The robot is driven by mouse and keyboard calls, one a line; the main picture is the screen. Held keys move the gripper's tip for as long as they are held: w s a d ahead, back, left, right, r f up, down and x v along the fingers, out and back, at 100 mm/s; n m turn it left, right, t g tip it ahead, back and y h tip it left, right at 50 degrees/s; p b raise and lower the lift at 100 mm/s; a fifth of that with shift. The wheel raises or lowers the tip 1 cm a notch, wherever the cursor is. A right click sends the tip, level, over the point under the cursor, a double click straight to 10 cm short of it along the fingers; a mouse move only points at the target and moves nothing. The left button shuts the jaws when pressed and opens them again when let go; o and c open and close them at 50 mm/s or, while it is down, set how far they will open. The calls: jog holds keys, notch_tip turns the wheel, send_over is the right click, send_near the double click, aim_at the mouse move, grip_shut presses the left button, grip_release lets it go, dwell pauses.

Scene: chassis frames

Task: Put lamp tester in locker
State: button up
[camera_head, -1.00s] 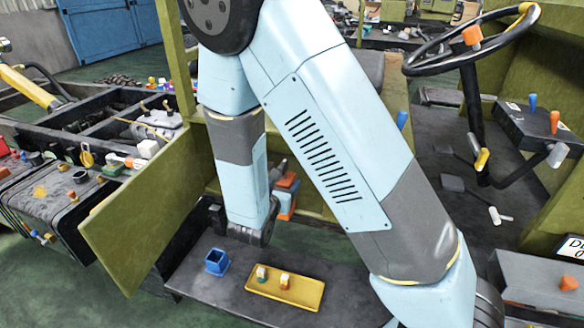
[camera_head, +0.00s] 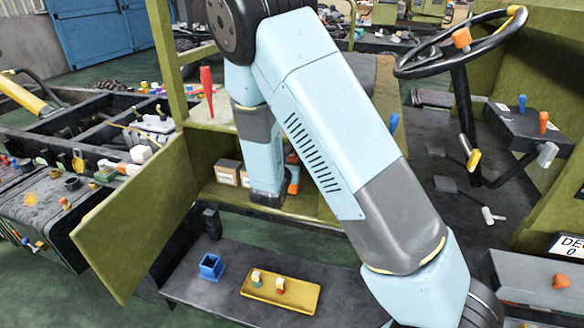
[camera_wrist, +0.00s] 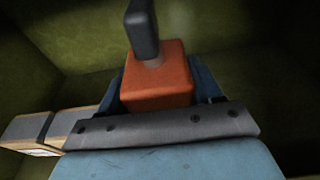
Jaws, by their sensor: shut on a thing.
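The lamp tester is an orange block with a dark upright part on a grey stem, seen in the wrist view (camera_wrist: 157,82). My gripper (camera_wrist: 160,90) is shut on it, with a dark blue finger on each side. In the head view only a strip of the orange tester (camera_head: 294,179) shows beside my arm. The locker is an olive box (camera_head: 320,208) with its door (camera_head: 135,222) swung open to the left. My wrist and the tester are in the locker's opening. Olive walls surround the tester in the wrist view. Whether it touches the floor, I cannot tell.
Cardboard boxes (camera_head: 228,172) stand inside the locker, left of my wrist, and show at the wrist view's left edge (camera_wrist: 70,122). A red pointed tool (camera_head: 207,92) stands on top. Below are a blue bin (camera_head: 211,267) and a yellow tray (camera_head: 262,291) with small items.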

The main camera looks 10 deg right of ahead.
jog(key=shift+s+f, duration=0.15)
jog(key=shift+f, duration=0.55)
jog(key=o, duration=1.3)
jog(key=shift+f, duration=0.1)
jog(key=shift+a, duration=0.1)
jog(key=v, duration=1.2)
